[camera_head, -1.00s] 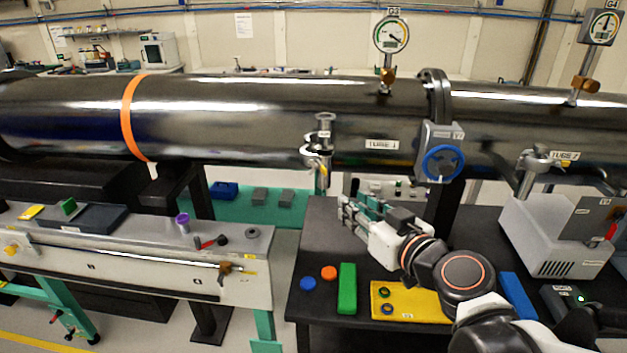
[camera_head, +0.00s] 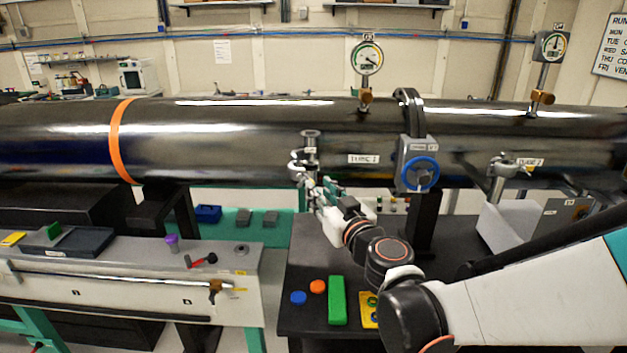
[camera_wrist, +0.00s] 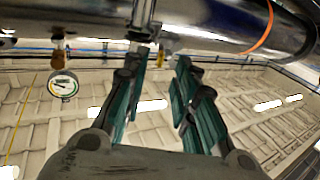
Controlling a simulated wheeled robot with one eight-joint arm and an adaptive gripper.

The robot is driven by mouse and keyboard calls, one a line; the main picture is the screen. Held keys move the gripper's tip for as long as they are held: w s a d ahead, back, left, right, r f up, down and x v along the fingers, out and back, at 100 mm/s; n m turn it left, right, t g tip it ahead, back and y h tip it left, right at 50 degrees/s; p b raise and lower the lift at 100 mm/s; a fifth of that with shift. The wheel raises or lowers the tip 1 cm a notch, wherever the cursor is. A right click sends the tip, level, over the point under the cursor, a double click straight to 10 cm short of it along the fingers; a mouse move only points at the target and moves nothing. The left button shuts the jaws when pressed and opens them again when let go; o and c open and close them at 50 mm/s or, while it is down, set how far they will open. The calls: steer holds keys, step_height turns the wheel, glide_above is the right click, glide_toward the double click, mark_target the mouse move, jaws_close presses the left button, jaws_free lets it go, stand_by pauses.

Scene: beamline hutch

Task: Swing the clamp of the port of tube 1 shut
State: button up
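Tube 1 (camera_head: 230,140) is the long dark glossy pipe across the head view, with its "TUBE 1" label (camera_head: 363,159) right of the port. The port (camera_head: 310,142) is a short metal stub on its near side. Its clamp (camera_head: 297,163) is a silvery ring piece at the port's lower end and seems to stand out to the left. My gripper (camera_head: 322,190) is just below the clamp. In the wrist view my gripper (camera_wrist: 162,68) has its teal fingers apart with nothing between them. The metal port (camera_wrist: 143,14) shows beyond the fingertips. Whether a finger touches the clamp I cannot tell.
A blue handwheel valve (camera_head: 420,173) and a gauge (camera_head: 366,58) are to the right of the port. Tube 2's port (camera_head: 500,170) is farther right. Below is a black table (camera_head: 300,262) with a green block (camera_head: 337,300). A grey bench (camera_head: 130,285) stands at left.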

mark_target(298, 175)
steer(key=shift+x, duration=2.15)
steer(key=shift+s, duration=0.1)
jaws_close()
